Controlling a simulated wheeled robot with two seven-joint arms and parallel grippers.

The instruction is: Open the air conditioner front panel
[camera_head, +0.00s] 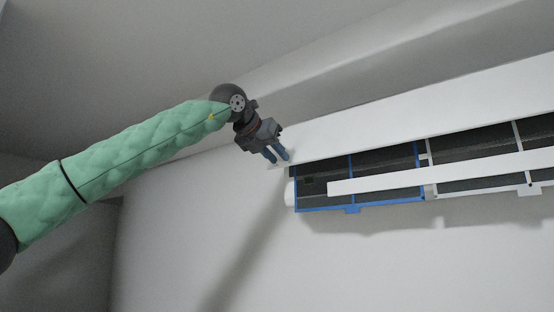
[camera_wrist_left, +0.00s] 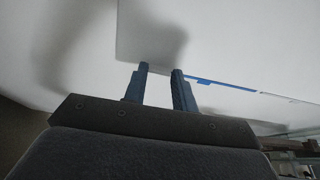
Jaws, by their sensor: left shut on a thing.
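The air conditioner (camera_head: 290,192) is mounted high on the wall at the right of the head view. Its white front panel (camera_head: 410,112) stands raised, and the dark filters below it are exposed. My left gripper (camera_head: 278,159) is at the panel's lower left corner, its blue fingers shut on the panel edge. In the left wrist view the two fingers (camera_wrist_left: 160,72) reach to the edge of the pale panel (camera_wrist_left: 215,42); the exact contact is hard to make out. My right gripper is in neither view.
A blue-framed filter (camera_head: 352,207) sits in the left part of the opening, with a white-framed one (camera_head: 480,193) to its right. A white strip (camera_head: 400,182) crosses in front of them. The wall (camera_head: 350,265) below is clear, and the ceiling (camera_head: 130,50) is above.

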